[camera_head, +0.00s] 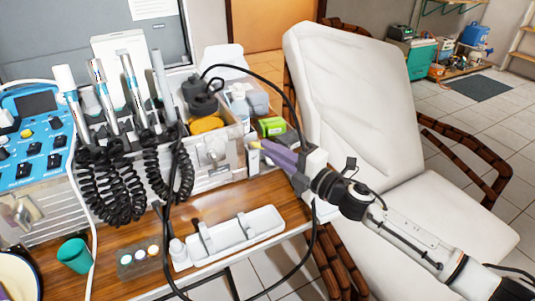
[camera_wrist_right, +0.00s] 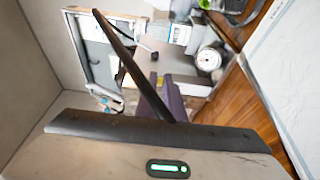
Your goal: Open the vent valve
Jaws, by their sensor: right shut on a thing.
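My right gripper (camera_head: 259,145) reaches in from the right, its purple fingers at the right end of the dental unit (camera_head: 212,152). The fingers are shut on a small part there, which I take to be the vent valve; the fingers largely hide it, and its turn position cannot be told. A small pale yellow piece shows at the fingertips. In the right wrist view the purple fingers (camera_wrist_right: 160,98) point toward the unit's end, and a round white gauge (camera_wrist_right: 208,59) is to their right. My left gripper is not in view.
A white dental chair (camera_head: 355,95) stands close behind my right arm. A green box (camera_head: 271,127) sits near the fingers. A black hose (camera_head: 297,103) loops past the gripper.

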